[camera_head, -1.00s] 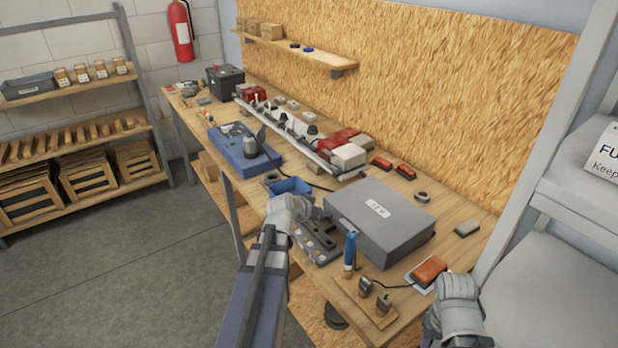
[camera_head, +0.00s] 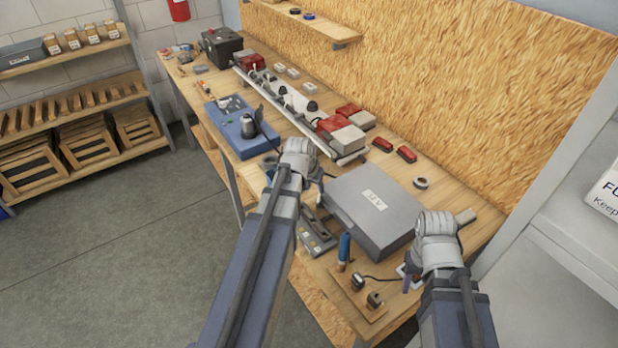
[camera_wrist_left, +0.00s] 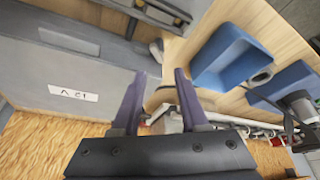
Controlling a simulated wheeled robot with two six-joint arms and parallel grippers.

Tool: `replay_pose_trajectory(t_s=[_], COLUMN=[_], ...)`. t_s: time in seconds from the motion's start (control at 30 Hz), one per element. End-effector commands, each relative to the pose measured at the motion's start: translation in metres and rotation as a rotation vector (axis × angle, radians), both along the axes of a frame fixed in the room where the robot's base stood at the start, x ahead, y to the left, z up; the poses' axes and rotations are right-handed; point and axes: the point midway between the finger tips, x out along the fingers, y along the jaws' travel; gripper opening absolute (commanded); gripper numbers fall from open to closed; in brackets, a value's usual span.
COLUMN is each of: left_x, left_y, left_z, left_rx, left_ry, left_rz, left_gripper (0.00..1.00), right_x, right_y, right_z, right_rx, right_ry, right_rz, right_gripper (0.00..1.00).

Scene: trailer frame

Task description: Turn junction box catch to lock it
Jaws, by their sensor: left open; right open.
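No catch can be made out. A large grey box (camera_head: 372,210) with a white label lies closed on the bench; I cannot tell if it is the junction box. It fills the left of the left wrist view (camera_wrist_left: 60,80). A smaller box, white and red (camera_head: 345,140), sits at the near end of the white rail. My left gripper (camera_wrist_left: 160,92) is open; in the head view it is over the bench between the grey box and the blue tray, its fingertips mostly hidden. My right gripper (camera_head: 412,278) is open at the grey box's near right corner.
A blue tray (camera_wrist_left: 232,55) lies beside my left fingers. A blue-handled tool (camera_head: 344,250) and a small wooden block with fittings (camera_head: 358,305) stand at the front edge. A tape roll (camera_head: 421,183) and red pieces (camera_head: 382,145) lie behind the grey box. The white rail (camera_head: 295,110) runs along the bench.

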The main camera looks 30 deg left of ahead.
Motion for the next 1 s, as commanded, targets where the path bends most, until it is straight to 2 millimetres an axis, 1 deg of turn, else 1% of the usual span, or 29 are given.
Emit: replay_pose_trajectory(t_s=[0.03,0.23,0.47,0.53,0.6,0.63,0.7,0.8,1.0], left_x=[0.003,0.014,0.029,0.029,0.029,0.026,0.02,0.013,0.003], left_y=[0.0,0.0,0.0,0.002,0.004,0.003,0.003,0.004,0.005], left_z=[-0.014,-0.039,-0.075,-0.067,-0.066,-0.058,-0.041,-0.027,-0.005], left_rx=[0.0,-0.001,-0.001,-0.002,-0.003,-0.001,-0.001,-0.002,-0.002], left_ry=[-0.001,-0.002,-0.003,-0.003,-0.005,-0.005,-0.005,-0.004,-0.004], left_rz=[0.0,0.0,-0.001,-0.054,-0.124,-0.14,-0.135,-0.134,-0.133], left_gripper=[0.44,0.44,0.44,0.44,0.44,0.44,0.44,0.44,0.44], right_x=[0.0,0.0,0.0,-0.001,0.0,0.0,0.0,0.0,0.0], right_y=[0.0,0.0,0.0,0.0,0.0,0.0,0.0,0.0,0.0], right_z=[-0.014,-0.039,-0.075,-0.067,-0.067,-0.059,-0.042,-0.027,-0.005], right_rx=[0.0,0.0,0.0,0.0,0.0,0.0,0.0,0.0,0.0], right_ry=[0.0,0.0,0.0,0.0,0.0,0.0,0.0,0.0,0.0], right_rz=[0.0,0.0,0.0,0.0,0.0,0.0,0.0,0.0,0.0], right_gripper=[0.5,0.5,0.5,0.5,0.5,0.5,0.5,0.5,0.5])
